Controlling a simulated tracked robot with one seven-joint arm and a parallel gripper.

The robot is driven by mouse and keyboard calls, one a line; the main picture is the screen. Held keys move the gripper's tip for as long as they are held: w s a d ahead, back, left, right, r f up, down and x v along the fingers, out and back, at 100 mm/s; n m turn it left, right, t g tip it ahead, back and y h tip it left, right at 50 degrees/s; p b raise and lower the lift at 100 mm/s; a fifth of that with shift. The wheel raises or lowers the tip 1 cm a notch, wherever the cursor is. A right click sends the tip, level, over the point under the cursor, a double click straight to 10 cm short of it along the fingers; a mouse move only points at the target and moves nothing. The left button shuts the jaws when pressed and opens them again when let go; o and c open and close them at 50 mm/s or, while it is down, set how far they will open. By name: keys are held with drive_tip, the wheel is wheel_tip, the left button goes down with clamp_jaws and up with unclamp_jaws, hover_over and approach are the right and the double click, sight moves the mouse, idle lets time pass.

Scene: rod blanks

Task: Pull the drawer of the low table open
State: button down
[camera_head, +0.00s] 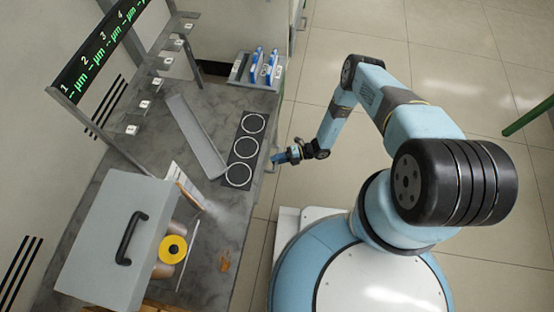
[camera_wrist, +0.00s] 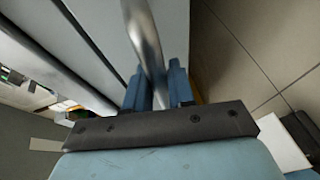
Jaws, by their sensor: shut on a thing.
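The low table (camera_head: 225,215) is a grey speckled bench running along the left of the head view. My gripper (camera_head: 281,157) is at its right edge, below the level of the top. In the wrist view, my gripper (camera_wrist: 160,82) has its two blue fingers shut on a curved metal handle (camera_wrist: 145,35). The handle stands in front of pale grey panels (camera_wrist: 100,35), which look like the drawer front. The drawer is mostly hidden in the head view, and I cannot tell how far open it is.
On the table are a plate with three rings (camera_head: 247,146), a long grey channel (camera_head: 195,135), a machine with a black handle (camera_head: 110,245) and a tray with blue items (camera_head: 240,80). A green-lit display (camera_head: 100,60) stands at the left.

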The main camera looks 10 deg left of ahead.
drive_tip(key=s+d, duration=0.2)
drive_tip(key=d, duration=2.5)
drive_tip(key=shift+s+f, duration=0.15)
drive_tip(key=c, duration=1.1)
unclamp_jaws()
drive_tip(key=shift+a, duration=0.1)
drive_tip(key=shift+o, duration=0.2)
drive_tip(key=v, duration=1.4)
drive_tip(key=shift+a, duration=0.1)
